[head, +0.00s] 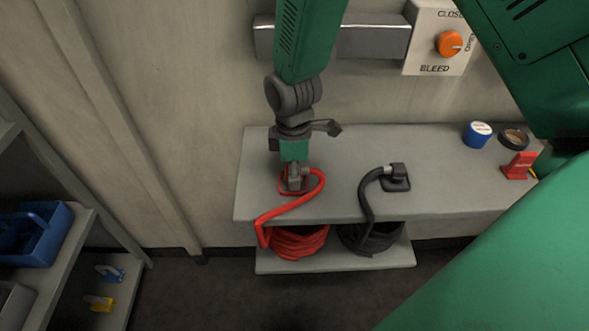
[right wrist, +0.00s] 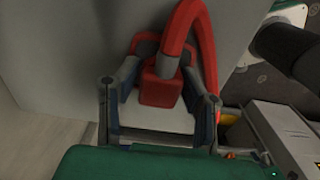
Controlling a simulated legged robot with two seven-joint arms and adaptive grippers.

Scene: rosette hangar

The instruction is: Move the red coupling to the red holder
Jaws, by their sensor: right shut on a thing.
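The red coupling (right wrist: 160,85) is a red block with a thick red hose rising from it, seen in the right wrist view between the two fingers of my right gripper (right wrist: 160,105). In the head view my right gripper (head: 294,176) points down at the front left of the grey bench and is shut on the coupling. A red plate (right wrist: 147,43) shows just behind the coupling; I cannot tell whether it is the red holder, or whether the coupling touches it. The gripper hides most of the coupling in the head view. My left gripper is not in view.
The red hose (head: 272,214) runs over the bench (head: 345,150) edge to a coil below. A black coupling (head: 396,178) with its hose stands to the right. A blue roll (head: 477,134), dark tape roll (head: 513,139) and red block (head: 519,166) sit far right. A shelf (head: 75,245) stands left.

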